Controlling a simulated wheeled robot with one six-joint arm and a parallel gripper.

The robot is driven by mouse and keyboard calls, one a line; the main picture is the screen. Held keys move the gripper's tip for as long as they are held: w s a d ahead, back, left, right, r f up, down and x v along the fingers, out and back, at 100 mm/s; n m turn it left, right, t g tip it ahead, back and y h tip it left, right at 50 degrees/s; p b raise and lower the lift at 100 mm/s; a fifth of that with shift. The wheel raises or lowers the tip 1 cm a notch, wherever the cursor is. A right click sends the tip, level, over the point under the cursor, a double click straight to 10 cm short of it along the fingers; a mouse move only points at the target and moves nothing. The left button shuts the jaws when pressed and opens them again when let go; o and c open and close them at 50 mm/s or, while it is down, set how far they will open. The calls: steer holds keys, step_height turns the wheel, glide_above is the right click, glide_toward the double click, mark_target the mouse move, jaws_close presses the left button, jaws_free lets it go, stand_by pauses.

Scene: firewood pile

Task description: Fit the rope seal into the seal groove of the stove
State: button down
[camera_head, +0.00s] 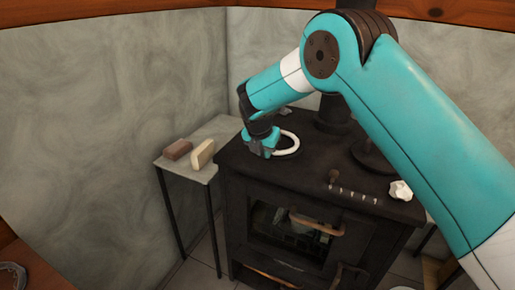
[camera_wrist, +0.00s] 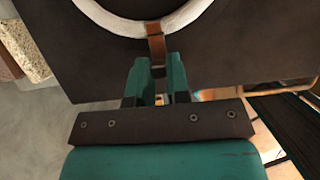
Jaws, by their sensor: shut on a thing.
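The rope seal (camera_head: 294,150) is a white ring at the left part of the top of the black stove (camera_head: 270,185). The seal (camera_wrist: 192,14) also shows at the top of the wrist view, with a brown tab (camera_wrist: 157,48) on its near side. My gripper (camera_head: 268,147) is at the ring's left side, low over the stove top. In the wrist view my gripper (camera_wrist: 157,72) has its teal fingers close together at the tab, shut on the seal by it. I cannot make out the groove, nor whether the ring touches the stove top.
A grey side table (camera_head: 205,150) left of the stove holds a brown block (camera_head: 177,149) and a cream block (camera_head: 202,154). A white crumpled thing (camera_head: 400,190) lies at the stove's right edge.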

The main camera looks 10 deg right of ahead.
steer(key=c, duration=1)
jaws_free()
steer(key=p+v, duration=0.1)
steer(key=v, duration=1.6)
steer(key=shift+s+a+r, duration=0.1)
steer(key=shift+a+r, duration=0.05)
steer(key=shift+r, duration=0.1)
